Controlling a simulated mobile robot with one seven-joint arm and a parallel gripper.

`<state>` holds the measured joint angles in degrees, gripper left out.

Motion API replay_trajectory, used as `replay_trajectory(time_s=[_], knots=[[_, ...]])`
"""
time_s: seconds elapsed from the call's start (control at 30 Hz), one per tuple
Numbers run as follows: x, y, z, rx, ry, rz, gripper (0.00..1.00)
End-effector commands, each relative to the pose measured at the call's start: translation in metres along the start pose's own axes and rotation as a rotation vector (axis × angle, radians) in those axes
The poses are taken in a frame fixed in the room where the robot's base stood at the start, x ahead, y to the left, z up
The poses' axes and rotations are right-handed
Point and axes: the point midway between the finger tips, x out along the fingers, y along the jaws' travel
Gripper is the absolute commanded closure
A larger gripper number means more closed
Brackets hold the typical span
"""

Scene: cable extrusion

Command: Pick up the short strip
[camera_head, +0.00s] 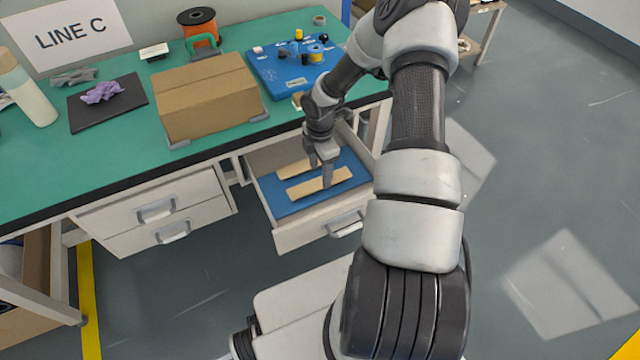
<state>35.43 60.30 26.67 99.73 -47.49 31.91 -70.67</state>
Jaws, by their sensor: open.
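Two pale tan strips lie on a blue liner (285,208) in the open drawer (300,233). The rear strip (293,169) is partly hidden behind my gripper, so its full length cannot be told. The front strip (305,187) lies nearer the drawer front and shows almost whole. My gripper (321,174) points down into the drawer over the strips, its fingers open. One fingertip appears over the front strip and the other near the rear strip. Whether either finger touches a strip cannot be told.
The green bench top (110,155) overhangs behind the drawer. A cardboard box (207,97) and a blue board with fittings (290,75) stand on it near my arm. Closed drawers (165,215) are at the left. The drawer walls surround my gripper.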

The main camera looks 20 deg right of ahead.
Motion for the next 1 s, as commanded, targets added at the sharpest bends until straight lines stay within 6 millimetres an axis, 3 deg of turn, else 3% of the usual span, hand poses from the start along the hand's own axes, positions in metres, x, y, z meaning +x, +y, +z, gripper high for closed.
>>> replay_trajectory(time_s=[0.03,0.2,0.43,0.63,1.0], knots=[[0.012,0.001,-0.001,0.001,0.001,-0.002,0.42],[0.033,0.001,0.0,0.001,0.0,-0.001,0.42],[0.034,0.002,0.0,0.001,-0.001,0.001,0.42],[0.034,0.002,0.0,0.001,-0.001,0.0,0.76],[0.032,0.002,0.0,0.001,-0.001,0.001,0.78]])
